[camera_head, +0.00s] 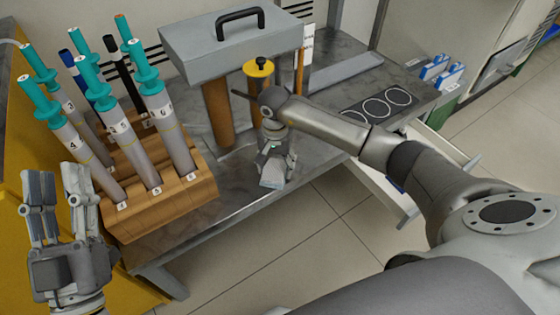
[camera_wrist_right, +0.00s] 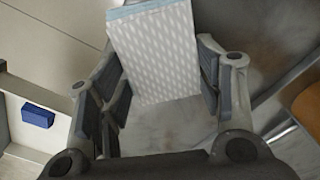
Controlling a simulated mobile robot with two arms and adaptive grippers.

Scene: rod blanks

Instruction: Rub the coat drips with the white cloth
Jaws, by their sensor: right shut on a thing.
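The white cloth (camera_wrist_right: 155,55) is a folded pad with a pale dotted pattern and a light blue edge. It is between the two fingers of my right gripper (camera_wrist_right: 165,85) in the right wrist view, and the gripper is shut on it. In the head view my right gripper (camera_head: 275,165) points down near the front edge of the metal bench, with the pale cloth (camera_head: 272,182) at its tip. Faint whitish smudges (camera_wrist_right: 165,128) show on the grey surface beside the cloth; I cannot tell whether they are the coat drips. My left gripper (camera_head: 58,195) is open and empty at the lower left.
A wooden block (camera_head: 165,205) holds several tubes with teal tops, left of my right gripper. A grey box lid (camera_head: 230,45) with a black handle stands behind, near a yellow-topped cylinder (camera_head: 258,70). An open drawer (camera_head: 400,200) juts out at the right. The bench (camera_head: 235,195) is bare at its front edge.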

